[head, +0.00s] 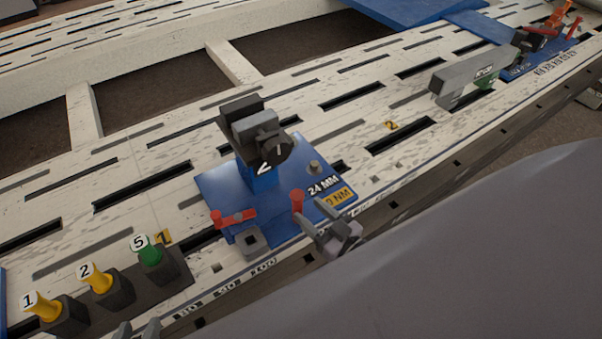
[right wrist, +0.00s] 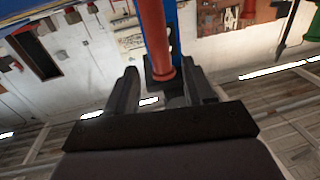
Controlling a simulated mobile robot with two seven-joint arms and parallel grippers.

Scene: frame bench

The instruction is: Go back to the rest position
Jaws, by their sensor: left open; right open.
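My right gripper (head: 335,238) is open at the front edge of a blue plate (head: 215,192) on the frame bench. A red upright peg (head: 298,201) stands just beyond its fingertips. In the right wrist view the red peg (right wrist: 152,40) shows between the two spread fingers of the right gripper (right wrist: 165,88); I cannot tell if they touch it. My left gripper (head: 138,330) shows only its fingertips at the bottom edge, near the dark holder block. The rest of it is cut off.
A dark clamp (head: 262,138) stands on the blue plate, with a red handle (head: 234,217) beside it. A holder block (head: 182,278) carries yellow and green tools numbered 1, 2 and 5. The slotted white bench (head: 140,150) has free room behind. A grey bar fixture (head: 470,72) stands further right.

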